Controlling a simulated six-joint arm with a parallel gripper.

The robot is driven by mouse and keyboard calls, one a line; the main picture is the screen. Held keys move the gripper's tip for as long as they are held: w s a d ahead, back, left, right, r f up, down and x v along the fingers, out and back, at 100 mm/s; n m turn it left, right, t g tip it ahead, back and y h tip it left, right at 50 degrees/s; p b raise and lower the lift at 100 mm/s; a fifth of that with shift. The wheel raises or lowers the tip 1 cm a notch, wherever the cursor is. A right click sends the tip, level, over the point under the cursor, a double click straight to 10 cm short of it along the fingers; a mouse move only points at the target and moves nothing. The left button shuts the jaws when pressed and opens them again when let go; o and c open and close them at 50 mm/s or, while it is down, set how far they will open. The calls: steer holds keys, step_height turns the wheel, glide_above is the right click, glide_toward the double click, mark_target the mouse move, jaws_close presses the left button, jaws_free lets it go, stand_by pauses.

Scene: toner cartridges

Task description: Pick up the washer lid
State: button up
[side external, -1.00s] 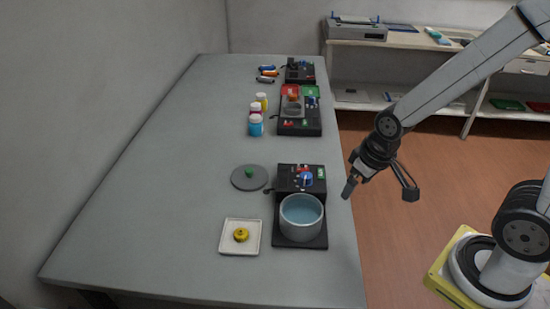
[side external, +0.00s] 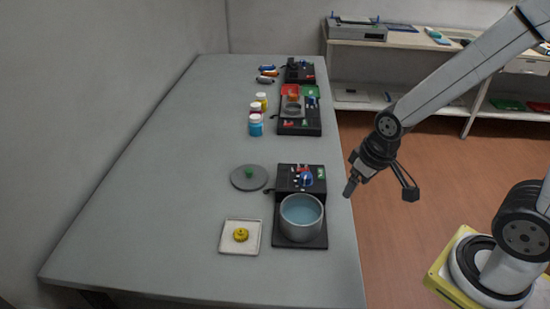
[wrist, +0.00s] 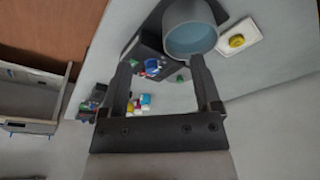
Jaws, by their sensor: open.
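A grey pot (side external: 301,217) with blue liquid stands on the front of that machine (side external: 291,180); the pot also shows at the top of the wrist view (wrist: 188,30). My gripper (side external: 349,188) is open and empty, at the table's right edge, to the right of the machine and apart from the lid. Its two fingers (wrist: 164,75) show spread in the wrist view. I cannot make out the lid in the wrist view.
A white square dish (side external: 226,243) with a yellow piece (side external: 241,234) sits left of the pot. Several small bottles (side external: 256,125) and more black machines (side external: 300,118) stand farther back. The table's left side (side external: 150,200) is clear.

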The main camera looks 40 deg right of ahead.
steer(key=shift+w, duration=0.15)
steer(key=n+t, duration=0.2)
steer(key=n, duration=3.2)
glide_toward(250, 171)
steer(key=shift+w+f+n, duration=0.4)
steer(key=shift+f+n, duration=0.3)
steer(key=shift+n, duration=0.3)
steer(key=shift+x, duration=1.3)
